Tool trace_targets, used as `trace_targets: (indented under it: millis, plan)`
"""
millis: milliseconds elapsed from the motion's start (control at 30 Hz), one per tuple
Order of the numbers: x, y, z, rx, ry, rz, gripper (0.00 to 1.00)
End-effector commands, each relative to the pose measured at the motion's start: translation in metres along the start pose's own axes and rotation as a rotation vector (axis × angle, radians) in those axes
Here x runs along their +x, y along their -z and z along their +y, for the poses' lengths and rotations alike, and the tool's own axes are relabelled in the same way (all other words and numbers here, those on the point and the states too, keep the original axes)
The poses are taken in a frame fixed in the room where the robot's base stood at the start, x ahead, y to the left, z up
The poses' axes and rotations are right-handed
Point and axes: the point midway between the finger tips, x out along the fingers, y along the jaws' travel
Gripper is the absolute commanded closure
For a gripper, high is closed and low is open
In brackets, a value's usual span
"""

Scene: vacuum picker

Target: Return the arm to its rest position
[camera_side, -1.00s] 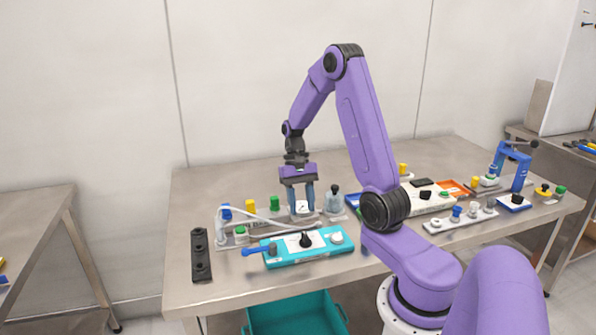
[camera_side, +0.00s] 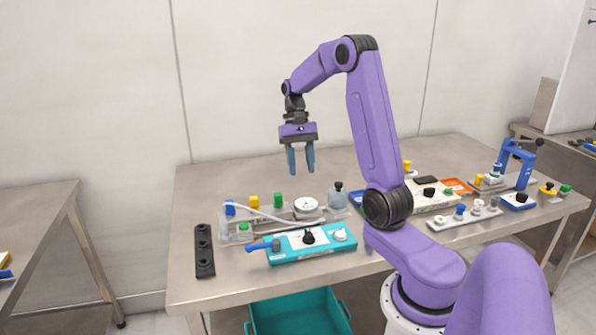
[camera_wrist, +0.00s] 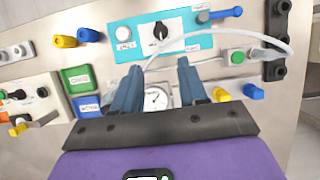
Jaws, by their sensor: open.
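My gripper (camera_side: 301,160) is open and empty, raised above the back of the bench fixtures, its two blue fingers pointing down. Below it sits a round white gauge (camera_side: 307,205). In the wrist view the gauge (camera_wrist: 157,98) shows between the spread fingertips (camera_wrist: 155,78), with nothing held. My purple arm rises from its base at the right and bends over the table. In front of the gauge lies a teal panel (camera_side: 290,252) with a black knob and a blue handle; the panel also shows in the wrist view (camera_wrist: 185,24).
A black rack (camera_side: 203,252) lies at the table's left. A grey bottle (camera_side: 338,197) stands right of the gauge. Yellow (camera_side: 254,202) and green (camera_side: 278,200) pieces stand behind. A blue clamp frame (camera_side: 524,165) stands at the right. A teal bin (camera_side: 298,312) sits below the table.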

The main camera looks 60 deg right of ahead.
Motion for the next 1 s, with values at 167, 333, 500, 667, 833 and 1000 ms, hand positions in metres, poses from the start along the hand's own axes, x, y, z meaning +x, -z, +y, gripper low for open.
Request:
trace_targets:
  millis: [167, 333, 500, 667, 833, 1000]
  plan:
    - [0.003, -0.011, -0.016, -0.075, -0.027, 0.016, 0.57]
    - [0.012, -0.039, -0.049, -0.254, -0.085, 0.058, 0.57]
    - [0.025, -0.075, -0.075, -0.452, -0.143, 0.101, 0.57]
    - [0.04, -0.111, -0.093, -0.64, -0.191, 0.14, 0.57]
    - [0.057, -0.15, -0.102, -0.844, -0.234, 0.177, 0.57]
    - [0.075, -0.189, -0.102, -1.051, -0.27, 0.21, 0.57]
